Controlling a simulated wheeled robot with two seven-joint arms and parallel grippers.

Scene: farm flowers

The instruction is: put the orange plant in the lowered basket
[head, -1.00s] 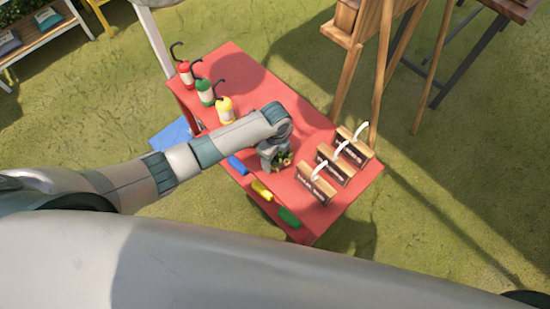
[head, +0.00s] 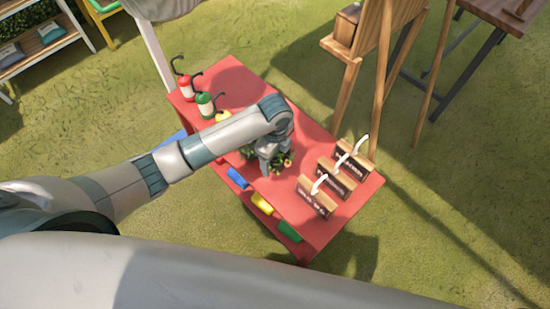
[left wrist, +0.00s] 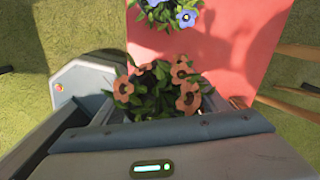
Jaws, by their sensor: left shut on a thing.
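The orange plant (left wrist: 160,88), with orange flowers and green leaves, sits between the fingers of my left gripper (left wrist: 155,105) in the left wrist view. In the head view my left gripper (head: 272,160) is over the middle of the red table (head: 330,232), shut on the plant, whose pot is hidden. Only green leaves (head: 285,160) show around the fingers there. A plant with blue flowers (left wrist: 186,16) stands on the table ahead of the gripper in the wrist view. My right gripper is not in view.
Red (head: 187,88), green (head: 206,105) and partly hidden yellow (head: 223,115) bottles stand at the table's left. A wooden easel (head: 378,70) rises behind. Open grass (head: 450,220) lies to the right.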

